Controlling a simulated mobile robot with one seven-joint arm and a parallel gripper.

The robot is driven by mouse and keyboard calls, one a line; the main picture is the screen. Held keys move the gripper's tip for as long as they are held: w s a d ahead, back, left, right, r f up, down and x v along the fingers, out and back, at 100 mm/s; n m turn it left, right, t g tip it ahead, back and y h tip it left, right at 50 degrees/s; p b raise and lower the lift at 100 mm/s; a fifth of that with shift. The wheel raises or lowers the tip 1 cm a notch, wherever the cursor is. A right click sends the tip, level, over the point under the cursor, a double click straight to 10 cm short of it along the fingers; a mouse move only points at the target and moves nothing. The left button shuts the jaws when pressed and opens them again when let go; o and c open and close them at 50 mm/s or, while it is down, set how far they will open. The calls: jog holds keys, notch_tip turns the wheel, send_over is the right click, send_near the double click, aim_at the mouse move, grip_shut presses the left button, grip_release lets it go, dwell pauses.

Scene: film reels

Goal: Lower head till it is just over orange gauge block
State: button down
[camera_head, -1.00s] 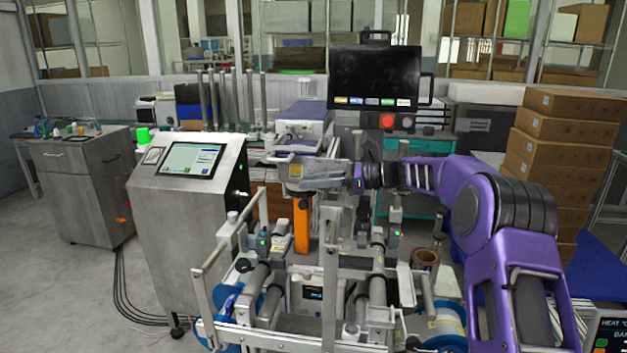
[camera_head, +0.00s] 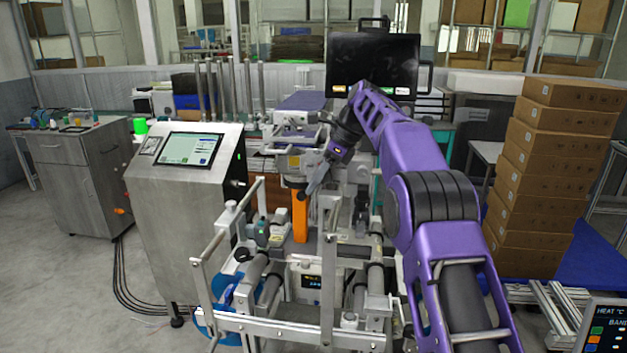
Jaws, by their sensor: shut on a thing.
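The orange gauge block (camera_head: 300,222) stands upright on the machine frame, left of centre. The grey head (camera_head: 298,162), with a small yellow label, is directly above it. The gap between them looks small, but its exact size is hard to tell from here. My gripper (camera_head: 310,189) is at the right side of the head and block top, pointing down and to the left. Its fingers are shut on a small part beside the head. They cover most of that part, so its shape cannot be made out.
Metal uprights (camera_head: 328,270) and rollers stand in front of the block. A steel console with a screen (camera_head: 190,150) is at left. A dark monitor (camera_head: 373,65) is behind my arm. Stacked cardboard boxes (camera_head: 553,180) stand at right. Open floor lies at lower left.

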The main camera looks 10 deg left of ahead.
jog(key=shift+s+r+h, duration=0.15)
jog(key=shift+r+h, duration=0.2)
jog(key=shift+h, duration=0.55)
jog(key=c, duration=1)
grip_release()
jog(key=shift+o, duration=1.1)
jog(key=shift+s+r, duration=0.15)
jog(key=shift+s, duration=0.1)
jog(key=shift+d+f, duration=0.15)
jog(key=shift+f, duration=0.1)
jog(key=shift+w, duration=0.1)
